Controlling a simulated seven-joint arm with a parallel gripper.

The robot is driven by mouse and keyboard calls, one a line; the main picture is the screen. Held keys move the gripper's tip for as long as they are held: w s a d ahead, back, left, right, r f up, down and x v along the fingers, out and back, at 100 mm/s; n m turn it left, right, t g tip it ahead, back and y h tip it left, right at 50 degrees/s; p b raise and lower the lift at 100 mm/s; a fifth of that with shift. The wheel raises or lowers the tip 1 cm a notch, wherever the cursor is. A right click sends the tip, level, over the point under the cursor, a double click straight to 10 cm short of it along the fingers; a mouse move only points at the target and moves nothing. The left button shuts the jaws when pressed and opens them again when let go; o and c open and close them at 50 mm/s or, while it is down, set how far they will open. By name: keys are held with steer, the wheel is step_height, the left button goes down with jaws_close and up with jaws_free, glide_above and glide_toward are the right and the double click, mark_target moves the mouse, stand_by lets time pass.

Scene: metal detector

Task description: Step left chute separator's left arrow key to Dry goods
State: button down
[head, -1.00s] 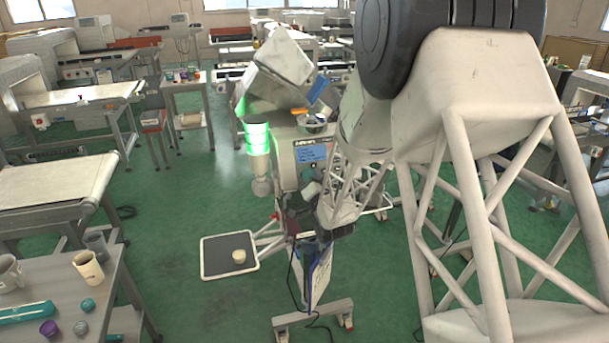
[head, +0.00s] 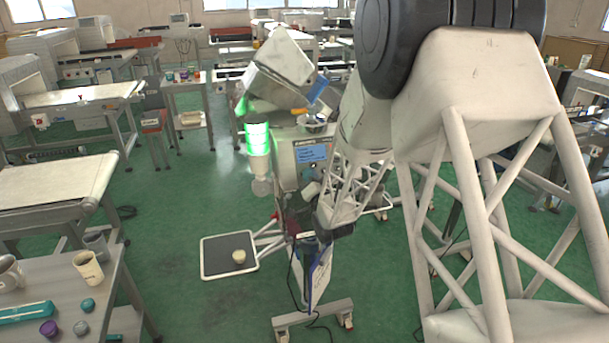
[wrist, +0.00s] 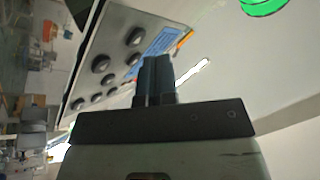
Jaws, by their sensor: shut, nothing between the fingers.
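The chute separator (head: 288,150) stands in the middle of the head view, with a green-lit beacon on its left. Its blue screen (head: 311,152) shows text too small to read. In the wrist view, the panel carries round dark keys (wrist: 101,63) in rows beside the blue screen (wrist: 158,42). Which of these is the left arrow key I cannot tell. My gripper (wrist: 153,62) is shut and empty, its fingertips in front of the panel by the screen's lower edge. Whether they touch a key cannot be told. In the head view my arm hides part of the panel's lower right.
A black tray (head: 210,272) with a small pale round item (head: 239,256) sits low at the left. A side table (head: 110,290) with cups is at the lower left. A conveyor (head: 60,185) stands behind it. Green floor is open between.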

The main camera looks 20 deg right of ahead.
steer(key=shift+w+f, duration=0.35)
steer(key=shift+w, duration=0.3)
stand_by(1.7)
steer(key=shift+s+r, duration=0.1)
steer(key=shift+s, duration=0.05)
steer(key=shift+s+r, duration=0.2)
steer(key=shift+s, duration=0.3)
stand_by(0.4)
steer(key=shift+s+r, duration=0.4)
steer(key=shift+s, duration=0.35)
steer(key=shift+s+r, duration=0.35)
steer(key=shift+s, duration=0.4)
steer(key=shift+s+r, duration=0.4)
steer(key=shift+s, duration=0.35)
steer(key=shift+r, duration=0.1)
